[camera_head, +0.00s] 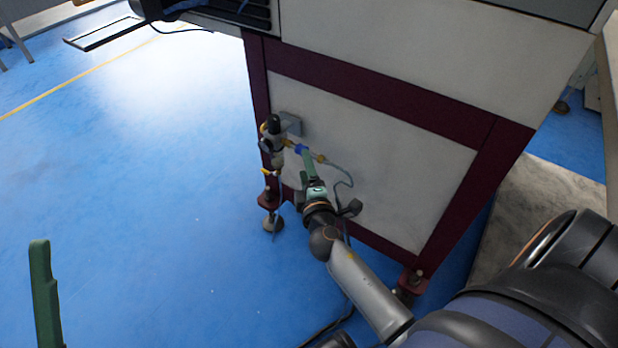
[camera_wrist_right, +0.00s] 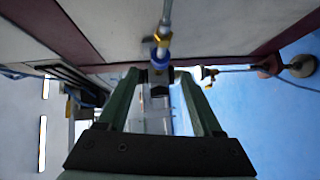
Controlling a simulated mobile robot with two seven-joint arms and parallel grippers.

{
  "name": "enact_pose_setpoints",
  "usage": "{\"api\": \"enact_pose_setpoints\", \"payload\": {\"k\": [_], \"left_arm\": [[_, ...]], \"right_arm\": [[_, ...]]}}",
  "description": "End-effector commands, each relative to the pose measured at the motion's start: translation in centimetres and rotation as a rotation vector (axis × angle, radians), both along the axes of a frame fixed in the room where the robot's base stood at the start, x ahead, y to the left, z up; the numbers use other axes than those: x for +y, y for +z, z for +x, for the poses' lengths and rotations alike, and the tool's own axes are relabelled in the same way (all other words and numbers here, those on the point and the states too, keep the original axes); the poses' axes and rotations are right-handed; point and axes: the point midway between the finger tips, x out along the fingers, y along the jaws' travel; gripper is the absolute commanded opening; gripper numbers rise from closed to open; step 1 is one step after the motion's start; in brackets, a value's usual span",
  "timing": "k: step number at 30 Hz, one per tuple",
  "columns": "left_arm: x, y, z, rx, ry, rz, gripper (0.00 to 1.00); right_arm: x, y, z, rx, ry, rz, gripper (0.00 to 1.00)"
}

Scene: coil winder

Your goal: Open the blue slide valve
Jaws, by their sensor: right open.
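The blue slide valve (camera_head: 300,148) is a small blue collar in the air line on the machine's lower left side. It also shows in the right wrist view (camera_wrist_right: 160,56), below a brass fitting (camera_wrist_right: 163,40). My right gripper (camera_head: 307,157) reaches up to it, with its green fingers close to the valve. In the wrist view the right gripper (camera_wrist_right: 158,75) has its two fingers apart, with the blue part between and just beyond the tips. I cannot tell whether they touch it. One green finger of my left gripper (camera_head: 43,290) shows at the lower left, away from the machine.
The machine frame (camera_head: 390,103) is dark red with pale panels (camera_head: 400,175). A regulator (camera_head: 273,130) stands left of the valve, and a thin hose (camera_head: 347,176) hangs to its right. The blue floor (camera_head: 140,190) is clear on the left.

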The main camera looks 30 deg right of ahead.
Motion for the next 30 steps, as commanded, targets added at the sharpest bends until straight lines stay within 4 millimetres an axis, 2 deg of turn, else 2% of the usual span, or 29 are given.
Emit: {"api": "enact_pose_setpoints", "payload": {"k": [3, 9, 30], "left_arm": [[0.1, 0.2, 0.0, -0.003, 0.004, -0.002, 0.6], [0.1, 0.2, 0.0, -0.004, 0.007, -0.002, 0.6], [0.0, -0.2, 0.1, 0.005, 0.003, 0.01, 0.6]], "right_arm": [[0.9, 0.2, -2.1, 0.002, -0.001, 0.002, 0.67], [1.6, 0.4, -4.0, 0.001, 0.0, 0.0, 0.67], [2.1, 0.9, -4.2, -0.013, 0.019, 0.017, 0.67]]}}
